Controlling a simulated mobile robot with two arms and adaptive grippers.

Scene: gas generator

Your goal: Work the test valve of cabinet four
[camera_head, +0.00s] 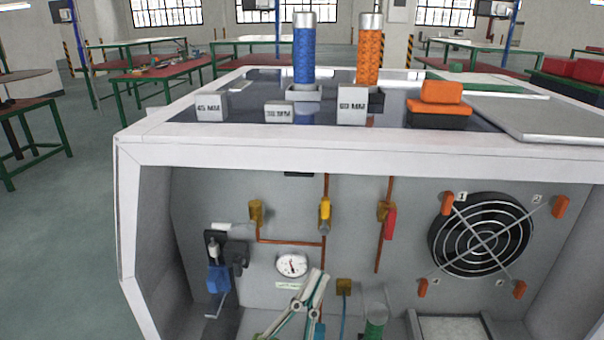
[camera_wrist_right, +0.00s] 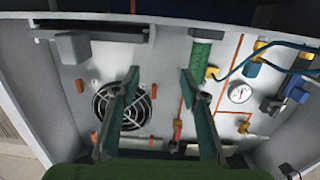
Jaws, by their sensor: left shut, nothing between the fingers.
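The open cabinet (camera_head: 260,155) fills the lower part of the head view. Its back panel carries copper pipes with a yellow-handled valve (camera_head: 325,211) and a red-handled valve (camera_head: 390,223), both handles hanging down. A round gauge (camera_head: 292,264) sits below them, its small label unreadable. I cannot tell which valve is the test valve; no cabinet number shows. My left gripper (camera_head: 318,276) is shut and empty, just right of and below the gauge. My right gripper (camera_wrist_right: 159,72) is open and empty in the wrist view, facing the panel. The red handle (camera_wrist_right: 177,130) also shows there.
A caged fan (camera_head: 482,235) with orange clips is on the panel's right. A blue part (camera_head: 217,279) is at the left, and a green-filled cylinder (camera_head: 376,326) stands at the bottom. Blocks and blue (camera_head: 304,55) and orange (camera_head: 369,55) cylinders stand on the cabinet top.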

